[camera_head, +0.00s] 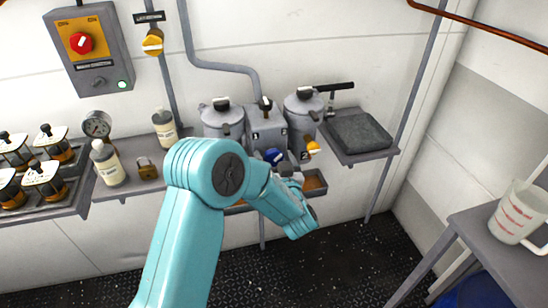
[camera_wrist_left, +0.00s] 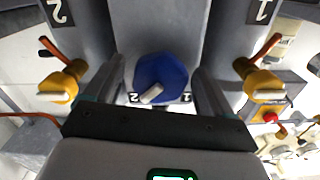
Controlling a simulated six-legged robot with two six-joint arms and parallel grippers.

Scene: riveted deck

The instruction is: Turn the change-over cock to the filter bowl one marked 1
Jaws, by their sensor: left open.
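The change-over cock is a blue knob (camera_wrist_left: 163,76) with a white pointer; it also shows in the head view (camera_head: 273,156). In the wrist view its pointer slants down-left, toward the small 2 mark (camera_wrist_left: 133,98); the small 1 mark (camera_wrist_left: 187,98) is at right. Filter bowl 1 (camera_head: 222,122) is the left bowl in the head view, and bowl 2 (camera_head: 303,108) the right one. My left gripper (camera_wrist_left: 158,70) is open, with one finger each side of the knob; I cannot tell whether they touch it. My left forearm partly covers this area in the head view. My right gripper is not in view.
Yellow cocks (camera_wrist_left: 68,82) and (camera_wrist_left: 262,84) flank the blue knob. A tray (camera_head: 313,182) is below the bowls. A dark pad (camera_head: 358,134) lies on the right shelf.

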